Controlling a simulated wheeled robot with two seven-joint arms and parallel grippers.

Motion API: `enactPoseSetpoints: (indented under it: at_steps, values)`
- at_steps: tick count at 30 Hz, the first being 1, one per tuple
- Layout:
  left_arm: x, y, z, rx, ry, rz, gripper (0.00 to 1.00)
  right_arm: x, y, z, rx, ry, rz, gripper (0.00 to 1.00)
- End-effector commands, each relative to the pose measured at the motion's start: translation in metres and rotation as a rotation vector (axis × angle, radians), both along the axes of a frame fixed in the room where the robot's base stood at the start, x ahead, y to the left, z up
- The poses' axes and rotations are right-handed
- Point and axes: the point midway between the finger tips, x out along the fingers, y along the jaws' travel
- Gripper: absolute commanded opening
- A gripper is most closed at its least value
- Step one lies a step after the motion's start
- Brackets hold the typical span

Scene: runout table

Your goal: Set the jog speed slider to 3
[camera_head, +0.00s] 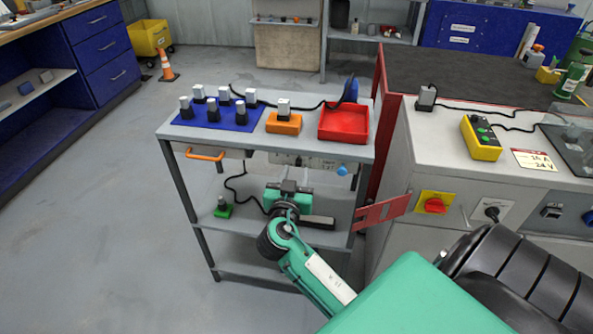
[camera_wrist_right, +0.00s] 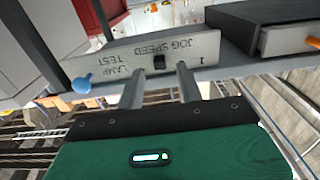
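The jog speed panel (camera_wrist_right: 120,58) is a pale plate along the front edge of the trolley, and it appears upside down in the right wrist view. Its black slider knob (camera_wrist_right: 159,62) sits in a slot under the JOG SPEED lettering, with a "1" at the right end of the plate. In the head view the panel (camera_head: 300,161) shows below the tabletop, its knob too small to read. My right gripper (camera_head: 289,188) is in front of it. Its fingers (camera_wrist_right: 159,72) are open, one each side of the knob, with no visible contact. My left gripper is not in view.
A blue knob (camera_wrist_right: 82,83) sticks out at the panel's lamp test end. A drawer (camera_head: 207,154) with an orange handle is beside the panel. A red tray (camera_head: 344,133) stands above on the trolley. A red bracket (camera_head: 381,212) juts out to the right of my gripper.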

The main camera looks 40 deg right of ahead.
Motion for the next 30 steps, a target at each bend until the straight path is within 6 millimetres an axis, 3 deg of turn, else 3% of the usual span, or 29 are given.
enactPoseSetpoints:
  at_steps: [9,15,30]
  values:
    - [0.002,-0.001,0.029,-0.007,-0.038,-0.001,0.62,-0.048,0.057,-0.004,0.004,0.002,0.001,0.36]
    - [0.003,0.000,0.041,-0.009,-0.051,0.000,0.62,-0.068,0.079,-0.002,0.002,0.001,0.001,0.36]
    - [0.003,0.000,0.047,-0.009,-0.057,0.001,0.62,-0.075,0.088,0.000,0.000,0.001,0.000,0.36]
